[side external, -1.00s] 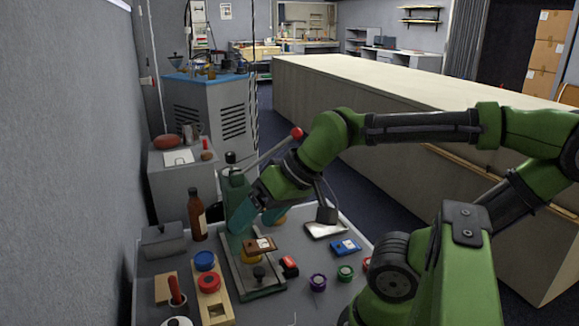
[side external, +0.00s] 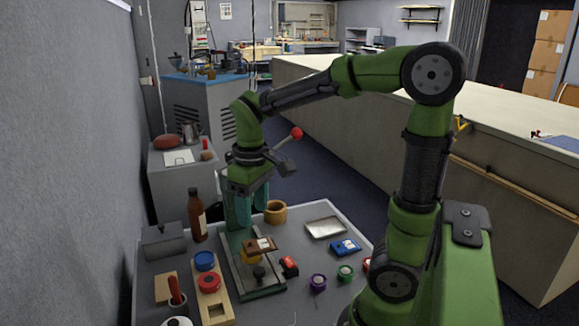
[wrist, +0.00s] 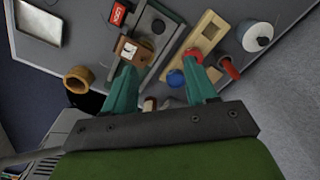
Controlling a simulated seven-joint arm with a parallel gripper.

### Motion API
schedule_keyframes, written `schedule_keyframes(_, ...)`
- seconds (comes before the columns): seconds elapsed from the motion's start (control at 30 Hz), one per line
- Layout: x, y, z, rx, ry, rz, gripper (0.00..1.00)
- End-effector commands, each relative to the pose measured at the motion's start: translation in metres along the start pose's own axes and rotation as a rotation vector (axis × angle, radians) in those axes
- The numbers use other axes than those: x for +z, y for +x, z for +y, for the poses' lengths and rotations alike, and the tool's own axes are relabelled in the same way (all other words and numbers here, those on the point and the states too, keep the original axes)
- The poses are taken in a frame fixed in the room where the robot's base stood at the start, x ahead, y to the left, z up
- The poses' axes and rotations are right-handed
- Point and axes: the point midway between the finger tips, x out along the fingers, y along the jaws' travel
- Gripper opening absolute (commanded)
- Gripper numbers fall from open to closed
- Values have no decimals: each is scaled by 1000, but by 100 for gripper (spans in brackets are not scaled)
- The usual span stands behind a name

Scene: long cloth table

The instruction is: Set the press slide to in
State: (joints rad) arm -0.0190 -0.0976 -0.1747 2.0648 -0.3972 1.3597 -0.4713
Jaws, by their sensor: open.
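The press has a dark green base (side external: 262,290) on the grey table. The press lever ends in a red ball (side external: 296,134) at the upper right. My gripper (side external: 250,215) is open and empty, its teal fingers pointing down behind the block. It hides most of the press column. I cannot tell whether a finger touches the press.
A wooden rack with red and blue round pieces (side external: 215,310) stands left of the press. A brown bottle (side external: 197,216) is behind left.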

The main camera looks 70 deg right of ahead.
Motion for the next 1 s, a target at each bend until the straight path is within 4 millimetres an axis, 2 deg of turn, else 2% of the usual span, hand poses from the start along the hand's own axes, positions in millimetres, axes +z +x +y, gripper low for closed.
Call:
schedule_keyframes(0.07, 2, -6, 3, 7, -42, -16, 57)
schedule_keyframes(0.27, 6, 12, 2, 3, -66, -29, 57)
schedule_keyframes(0.8, 9, 126, 2, 3, -63, -30, 57)
schedule_keyframes(1.0, 9, 154, 2, 3, -63, -26, 57)
